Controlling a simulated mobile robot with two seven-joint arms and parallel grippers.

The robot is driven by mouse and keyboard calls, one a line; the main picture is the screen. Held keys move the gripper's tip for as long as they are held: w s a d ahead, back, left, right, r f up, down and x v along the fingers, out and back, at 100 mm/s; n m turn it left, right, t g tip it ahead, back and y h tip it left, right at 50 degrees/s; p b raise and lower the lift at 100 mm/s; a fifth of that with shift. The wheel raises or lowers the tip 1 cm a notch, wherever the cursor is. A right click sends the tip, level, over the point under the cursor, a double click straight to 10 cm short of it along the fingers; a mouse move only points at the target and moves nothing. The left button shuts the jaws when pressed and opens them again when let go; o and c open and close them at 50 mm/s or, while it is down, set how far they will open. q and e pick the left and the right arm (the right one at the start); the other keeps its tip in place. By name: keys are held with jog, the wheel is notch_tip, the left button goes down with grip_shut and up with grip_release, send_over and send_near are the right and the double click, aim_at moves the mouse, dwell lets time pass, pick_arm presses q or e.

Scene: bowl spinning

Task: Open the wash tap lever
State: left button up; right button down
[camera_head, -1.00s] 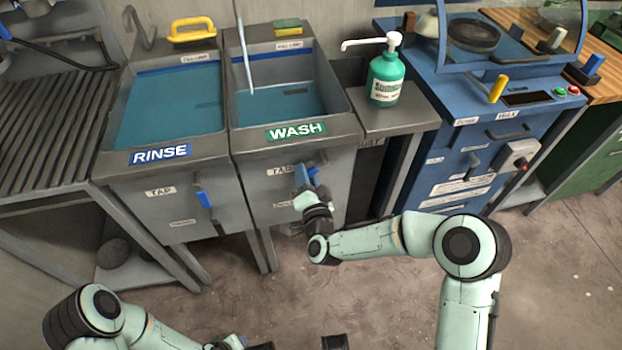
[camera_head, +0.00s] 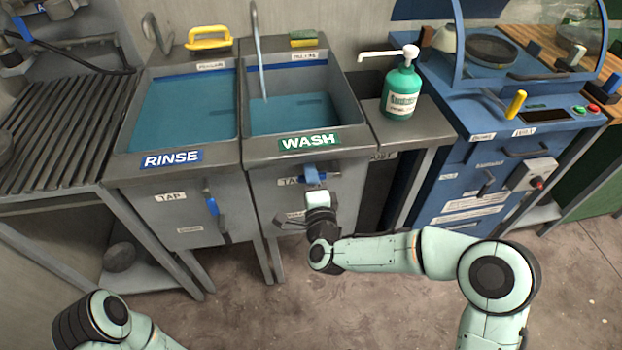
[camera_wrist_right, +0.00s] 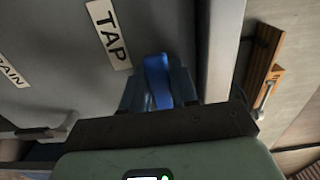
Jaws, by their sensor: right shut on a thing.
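The wash tap lever (camera_head: 314,173) is a blue handle on the front of the grey wash sink (camera_head: 262,215), below the green WASH sign (camera_head: 310,142). My right gripper (camera_head: 316,190) is at the lever and shut on it, partly covering it. In the right wrist view the blue lever (camera_wrist_right: 157,80) stands between the dark fingers, beside a TAP label (camera_wrist_right: 108,35). My left arm shows at the bottom left of the head view; its gripper is out of view.
The rinse sink (camera_head: 165,205) with its own blue lever (camera_head: 211,204) stands left of the wash sink. A green soap bottle (camera_head: 402,92) stands on the side shelf at right. A blue machine (camera_head: 480,190) stands further right. The floor in front is clear.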

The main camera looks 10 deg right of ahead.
jog(key=shift+r, duration=0.1)
dwell(0.4)
jog(key=c, duration=1)
grip_release()
jog(key=shift+o, duration=0.2)
pick_arm(q)
jog(key=w+r, duration=0.1)
jog(key=w+r+p, duration=0.1)
jog(key=shift+d+r+t, duration=0.3)
jog(key=shift+r+t, duration=0.05)
jog(key=shift+t, duration=0.05)
pick_arm(e)
jog(key=s, duration=1.3)
jog(key=shift+s+d, duration=0.2)
